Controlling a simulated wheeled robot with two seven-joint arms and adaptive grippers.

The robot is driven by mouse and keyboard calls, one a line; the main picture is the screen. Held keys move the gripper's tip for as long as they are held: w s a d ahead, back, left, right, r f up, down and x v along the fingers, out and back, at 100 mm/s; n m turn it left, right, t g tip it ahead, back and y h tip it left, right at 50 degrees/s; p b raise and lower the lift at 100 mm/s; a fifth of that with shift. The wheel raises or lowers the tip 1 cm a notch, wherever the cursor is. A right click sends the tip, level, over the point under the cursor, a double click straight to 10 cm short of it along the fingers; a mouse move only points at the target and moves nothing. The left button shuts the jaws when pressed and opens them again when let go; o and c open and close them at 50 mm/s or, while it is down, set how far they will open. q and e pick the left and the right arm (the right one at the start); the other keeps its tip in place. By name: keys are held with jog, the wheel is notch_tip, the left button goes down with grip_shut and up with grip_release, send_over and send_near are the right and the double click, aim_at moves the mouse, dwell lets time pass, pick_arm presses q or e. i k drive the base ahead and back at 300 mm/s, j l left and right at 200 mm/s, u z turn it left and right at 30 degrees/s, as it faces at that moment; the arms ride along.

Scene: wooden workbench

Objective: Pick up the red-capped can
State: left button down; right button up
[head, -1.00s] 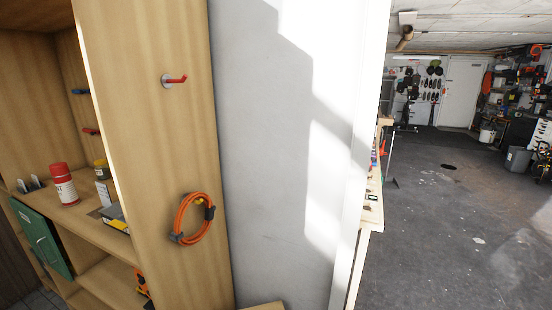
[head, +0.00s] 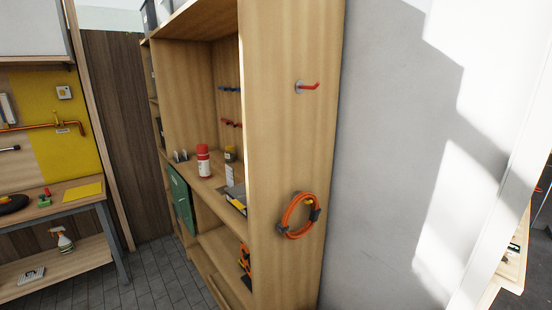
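The red-capped can (head: 204,162) stands upright on a shelf of the wooden cabinet (head: 290,140), left of the cabinet's side panel. It has a red top and a white label with dark print. A jar with a dark lid and yellow body (head: 230,153) stands just behind it to the right. A white card or small box (head: 229,172) and a grey and yellow box (head: 236,195) are to its right. Neither of my grippers shows in the head view.
A green panel (head: 181,203) hangs at the shelf's left front. An orange cable coil (head: 299,216) and a red hook (head: 308,87) are on the side panel. A workbench (head: 70,202) stands at left. Tiled floor (head: 150,285) between bench and cabinet looks clear.

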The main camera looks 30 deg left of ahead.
aim_at(204, 161)
jog(key=u, duration=1.5)
jog(key=i+j+z, duration=0.2)
jog(key=j, duration=0.2)
jog(key=i+j+z, duration=0.25)
jog(key=j, duration=0.15)
jog(key=i+j+z, duration=0.2)
jog(key=j, duration=0.3)
jog(key=i+j+z, duration=0.2)
jog(key=j, duration=0.25)
jog(key=j+z, duration=0.25)
jog(key=j, duration=0.25)
jog(key=j+z, duration=0.2)
jog(key=j, duration=0.3)
